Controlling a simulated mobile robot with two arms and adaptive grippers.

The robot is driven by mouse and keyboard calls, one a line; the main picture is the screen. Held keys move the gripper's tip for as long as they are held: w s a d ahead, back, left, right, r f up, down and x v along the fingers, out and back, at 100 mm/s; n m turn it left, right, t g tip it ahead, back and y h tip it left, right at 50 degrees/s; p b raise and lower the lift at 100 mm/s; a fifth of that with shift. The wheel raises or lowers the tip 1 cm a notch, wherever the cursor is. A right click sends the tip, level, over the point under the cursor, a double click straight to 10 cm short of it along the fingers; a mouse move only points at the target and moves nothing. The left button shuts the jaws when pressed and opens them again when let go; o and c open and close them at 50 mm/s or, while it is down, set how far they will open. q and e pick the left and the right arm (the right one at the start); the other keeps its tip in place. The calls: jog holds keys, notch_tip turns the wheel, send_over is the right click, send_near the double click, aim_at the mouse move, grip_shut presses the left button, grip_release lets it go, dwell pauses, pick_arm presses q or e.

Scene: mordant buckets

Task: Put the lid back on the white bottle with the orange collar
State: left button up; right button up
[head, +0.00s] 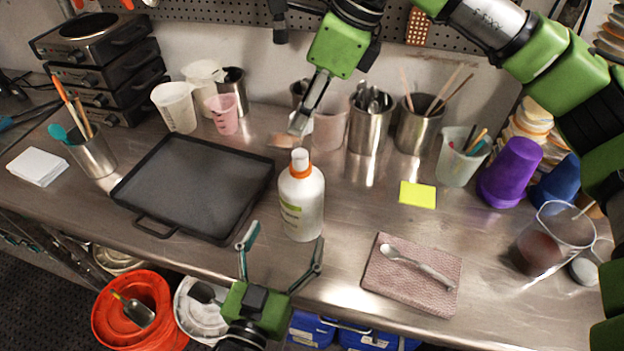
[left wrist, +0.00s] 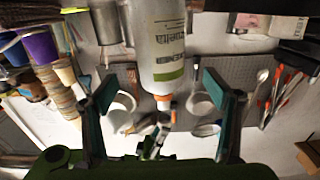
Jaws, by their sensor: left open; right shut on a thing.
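The white bottle (head: 302,208) stands upright near the table's front edge, with an orange collar (head: 300,171) and a white tip above it. In the left wrist view the bottle (left wrist: 160,40) appears inverted between the fingers. My left gripper (head: 282,248) is open, its two fingers spread at the bottle's near side; its fingers also show in the left wrist view (left wrist: 160,105). My right gripper (head: 298,127) comes down from above, its tips just over the bottle's top. It is shut on a small pale thing, seemingly the lid, mostly hidden by the fingers.
A black tray (head: 195,188) lies left of the bottle. A folded cloth (head: 385,280) with a spoon (head: 415,266) lies right. Metal cups (head: 369,130) and a pink cup (head: 330,128) stand behind. A yellow note (head: 418,194) lies to the right.

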aim_at(303, 191)
pick_arm(q)
jog(key=shift+w+d+r, duration=0.1)
jog(key=shift+w+r, duration=0.2)
jog(key=shift+r, duration=0.05)
pick_arm(e)
jog(key=shift+w+r, duration=0.15)
jog(key=shift+w, duration=0.2)
jog(key=shift+s+a+r, duration=0.1)
jog(key=shift+s+r, duration=0.1)
jog(key=shift+s+a+r, duration=0.15)
jog(key=shift+s+r, duration=0.05)
jog(key=shift+s, duration=0.25)
jog(key=shift+s+a+r, duration=0.15)
jog(key=shift+s, duration=0.3)
jog(key=shift+w+d+f, duration=0.1)
jog(key=shift+w, duration=0.1)
jog(key=shift+w+d+f, duration=0.1)
jog(key=shift+w+f, duration=0.05)
jog(key=shift+w, duration=0.1)
pick_arm(q)
jog(key=x, duration=0.7)
jog(key=r+x, duration=0.1)
jog(key=x, duration=0.2)
jog(key=shift+w+d, duration=0.1)
jog(key=shift+w, duration=0.25)
pick_arm(e)
jog(key=shift+s, duration=0.1)
